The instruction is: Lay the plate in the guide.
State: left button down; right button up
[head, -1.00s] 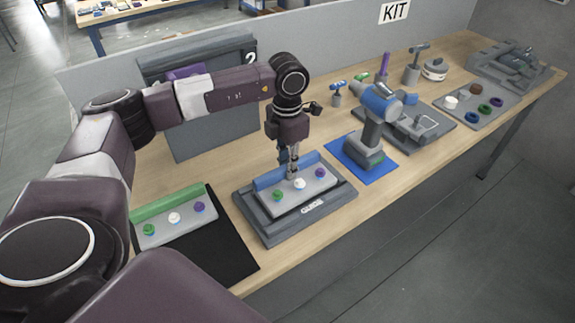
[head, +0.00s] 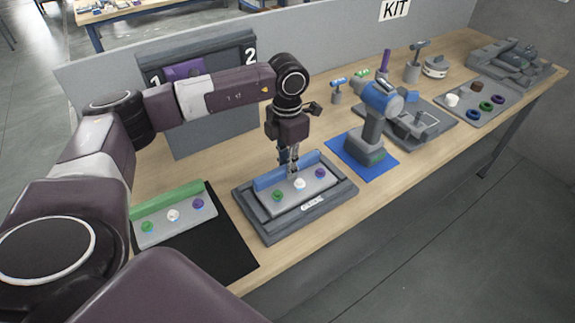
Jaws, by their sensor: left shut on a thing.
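A light grey plate (head: 309,187) with green, white and purple knobs and a blue strip along its back lies level within the dark grey guide (head: 270,237). Whether it rests fully on the guide's floor is hard to tell. My left gripper (head: 293,170) points straight down, shut on the plate at its back middle, by the blue strip. The fingertips are small and partly hidden against the strip. My right gripper is not in view.
A similar plate (head: 186,229) with a green strip lies on a black mat (head: 222,262) at left. A blue-grey drill (head: 372,125) stands on a blue mat (head: 352,163) right of the guide. A numbered board (head: 205,135) stands behind my arm. Fixtures and rings fill the far right.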

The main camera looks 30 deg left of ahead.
pick_arm(q)
jog(key=shift+f, duration=0.15)
dwell(0.8)
jog(key=c, duration=1.3)
grip_release()
jog(key=shift+s+f, duration=0.1)
jog(key=shift+o, duration=0.2)
jog(key=shift+r, duration=0.25)
jog(key=shift+r+p, duration=0.3)
jog(key=shift+r, duration=0.55)
jog(key=shift+r+p, duration=1.75)
jog(key=shift+r, duration=0.75)
